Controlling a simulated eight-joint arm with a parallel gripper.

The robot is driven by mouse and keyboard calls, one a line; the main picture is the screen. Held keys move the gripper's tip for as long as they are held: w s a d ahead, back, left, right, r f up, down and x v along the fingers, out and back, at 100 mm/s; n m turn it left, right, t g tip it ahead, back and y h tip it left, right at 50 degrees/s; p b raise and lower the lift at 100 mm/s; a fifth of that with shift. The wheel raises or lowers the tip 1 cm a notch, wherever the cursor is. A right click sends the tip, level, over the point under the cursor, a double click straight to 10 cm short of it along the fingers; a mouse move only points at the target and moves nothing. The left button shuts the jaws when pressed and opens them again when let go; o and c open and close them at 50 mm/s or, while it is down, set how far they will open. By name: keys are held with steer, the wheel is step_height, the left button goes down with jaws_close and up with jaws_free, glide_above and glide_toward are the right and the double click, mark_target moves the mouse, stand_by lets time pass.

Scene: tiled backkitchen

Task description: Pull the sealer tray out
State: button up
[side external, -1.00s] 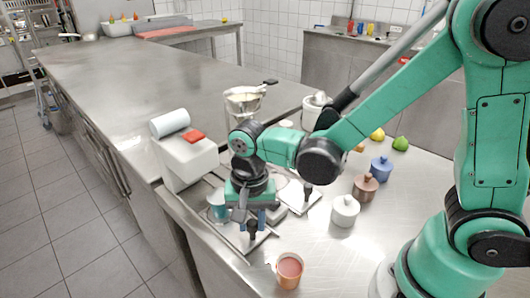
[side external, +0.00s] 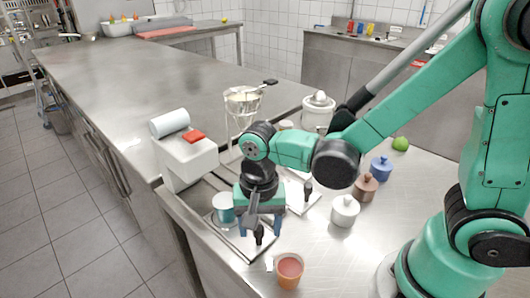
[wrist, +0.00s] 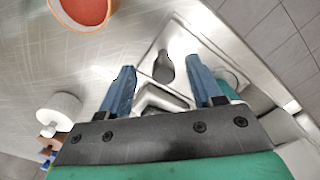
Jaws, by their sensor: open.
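The white sealer (side external: 187,160) stands at the left, with a pale blue roll and a red part on top. A flat metal sealer tray (side external: 236,236) extends from it toward the front edge, with a teal-and-white cup (side external: 223,208) set in it. The tray has a dark upright handle (side external: 259,234) near its front end; this handle also shows in the wrist view (wrist: 163,68). My gripper (side external: 265,226) points down at the handle with blue fingers spread. In the wrist view the handle appears between the fingers (wrist: 161,70), with gaps on both sides.
An orange cup (side external: 289,270) with reddish contents stands close to the tray's front end. A second plate with a dark knob (side external: 308,189) lies behind my gripper. A white lidded pot (side external: 345,210), a brown one (side external: 365,186) and a blue one (side external: 381,167) stand to the right.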

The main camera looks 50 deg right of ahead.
steer(key=shift+r, duration=2.55)
steer(key=d+r+n+t, duration=0.4)
steer(key=d+n+t, duration=0.3)
steer(key=d+n, duration=0.1)
steer(key=shift+w+d+r+n, duration=0.3)
steer(key=shift+r+n, duration=0.1)
steer(key=shift+n, duration=0.1)
